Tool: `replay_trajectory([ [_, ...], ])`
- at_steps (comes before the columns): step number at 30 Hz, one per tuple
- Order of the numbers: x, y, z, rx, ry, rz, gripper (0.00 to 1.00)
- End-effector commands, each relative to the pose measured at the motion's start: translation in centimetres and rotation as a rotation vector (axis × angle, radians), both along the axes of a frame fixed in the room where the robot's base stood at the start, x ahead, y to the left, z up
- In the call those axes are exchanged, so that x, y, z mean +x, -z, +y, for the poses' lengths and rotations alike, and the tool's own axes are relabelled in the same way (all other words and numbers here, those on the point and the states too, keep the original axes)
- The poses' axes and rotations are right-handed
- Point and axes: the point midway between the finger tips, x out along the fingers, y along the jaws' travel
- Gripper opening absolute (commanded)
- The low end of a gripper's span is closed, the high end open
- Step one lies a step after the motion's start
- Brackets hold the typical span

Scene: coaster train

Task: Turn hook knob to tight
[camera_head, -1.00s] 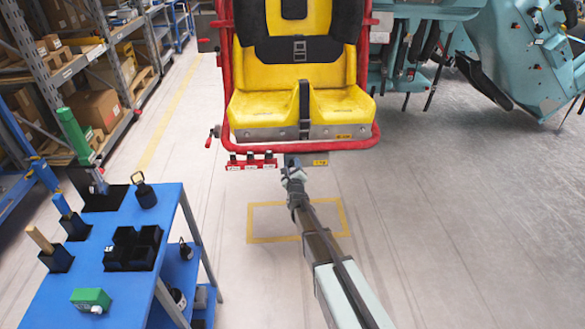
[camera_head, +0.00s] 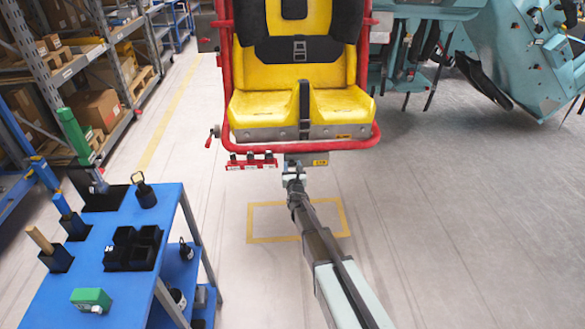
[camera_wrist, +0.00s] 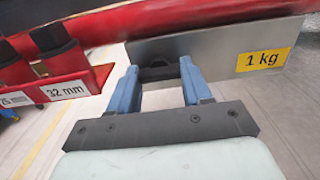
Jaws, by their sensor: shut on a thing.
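A grey block (camera_wrist: 200,52) with a yellow "1 kg" label (camera_wrist: 264,59) sits below the red frame of the yellow seat (camera_head: 300,104). A dark knob (camera_wrist: 158,70) is on the block's near face, between my fingers. It is small and partly shaded, so I cannot read its setting or any marks. My gripper (camera_wrist: 160,80) has two blue fingers closed on the knob's sides. In the head view, my gripper (camera_head: 293,173) is at the block's front, just under the seat's lower edge; the knob is hidden there.
A red holder (camera_wrist: 75,86) with dark pieces and a "32 mm" label is close to the left of my fingers. A blue cart (camera_head: 115,262) with tools stands at the left. The floor (camera_head: 440,250) to the right is clear.

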Motion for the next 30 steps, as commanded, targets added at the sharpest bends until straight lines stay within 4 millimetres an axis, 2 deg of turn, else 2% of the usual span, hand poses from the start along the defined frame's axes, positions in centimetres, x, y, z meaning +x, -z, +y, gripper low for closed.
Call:
replay_trajectory([
  [15, -0.01, 0.0, 0.0, 0.021, 0.0, 0.0, 0.18],
  [16, -0.01, 0.0, 0.0, 0.021, 0.0, 0.0, 0.51],
  [23, -0.01, 0.0, 0.0, 0.019, 0.0, 0.0, 0.73],
  [30, -0.02, 0.0, 0.0, 0.017, 0.0, 0.0, 0.74],
])
